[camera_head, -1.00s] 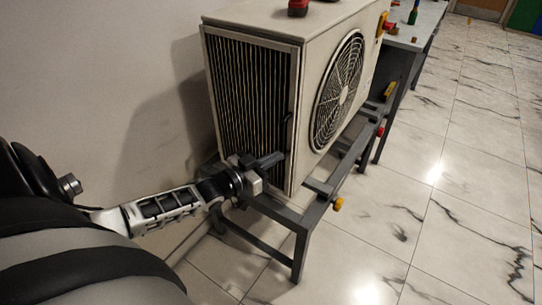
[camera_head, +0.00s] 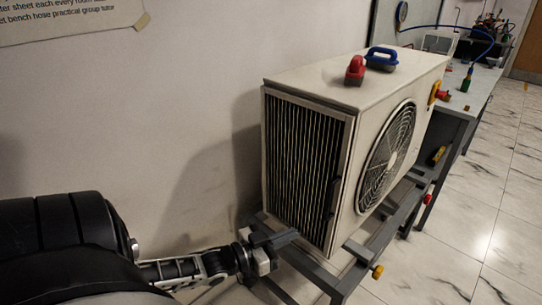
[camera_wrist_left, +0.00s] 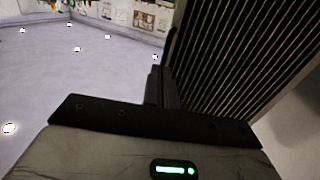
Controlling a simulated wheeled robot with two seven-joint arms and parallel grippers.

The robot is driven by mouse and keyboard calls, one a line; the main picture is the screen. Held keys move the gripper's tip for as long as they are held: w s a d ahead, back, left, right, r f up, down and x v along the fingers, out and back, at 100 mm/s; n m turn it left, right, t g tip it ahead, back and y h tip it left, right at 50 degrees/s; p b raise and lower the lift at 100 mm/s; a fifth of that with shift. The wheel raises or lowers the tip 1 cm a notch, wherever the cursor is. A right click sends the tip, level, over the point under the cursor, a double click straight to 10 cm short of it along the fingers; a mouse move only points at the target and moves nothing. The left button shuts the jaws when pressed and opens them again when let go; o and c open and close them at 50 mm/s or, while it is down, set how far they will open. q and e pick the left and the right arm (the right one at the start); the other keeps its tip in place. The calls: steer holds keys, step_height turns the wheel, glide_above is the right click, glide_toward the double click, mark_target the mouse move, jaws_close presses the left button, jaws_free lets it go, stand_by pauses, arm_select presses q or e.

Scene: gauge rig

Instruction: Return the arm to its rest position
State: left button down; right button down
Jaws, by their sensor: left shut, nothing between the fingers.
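My left gripper (camera_head: 284,239) reaches in from the lower left of the head view and is shut and empty. It is in front of the lower part of the condenser unit's slatted end grille (camera_head: 305,150); I cannot tell whether it touches. In the left wrist view the shut fingers (camera_wrist_left: 162,86) point upward, beside the grille (camera_wrist_left: 245,55) on the right. The off-white unit (camera_head: 350,90) stands on a grey metal frame (camera_head: 385,225). My right gripper is not in view.
A red object (camera_head: 355,70) and a blue-handled object (camera_head: 381,59) lie on top of the unit. A grey bench (camera_head: 470,98) stands behind it at the right. The wall is close on the left. Marble-patterned floor (camera_head: 450,235) is clear on the right.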

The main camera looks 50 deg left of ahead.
arm_select(q)
steer(key=v, duration=0.4)
steer(key=shift+s+d+r, duration=0.1)
steer(key=shift+s+d, duration=0.05)
steer(key=s+d+f+g+y, duration=0.1)
steer(key=d+f+g, duration=0.1)
steer(key=d+g, duration=0.3)
steer(key=s+d+f+g+y, duration=0.1)
steer(key=d+f+g, duration=0.1)
steer(key=d, duration=0.6)
steer(key=s+d+r+g+y, duration=0.25)
steer(key=s+r+g, duration=0.35)
steer(key=s, duration=0.5)
steer(key=w+d+f+t+h, duration=0.3)
steer(key=w+d+f+t, duration=0.2)
steer(key=d+f, duration=0.1)
steer(key=shift+w+d+f+t+h, duration=0.35)
steer(key=shift+w+f+t, duration=0.05)
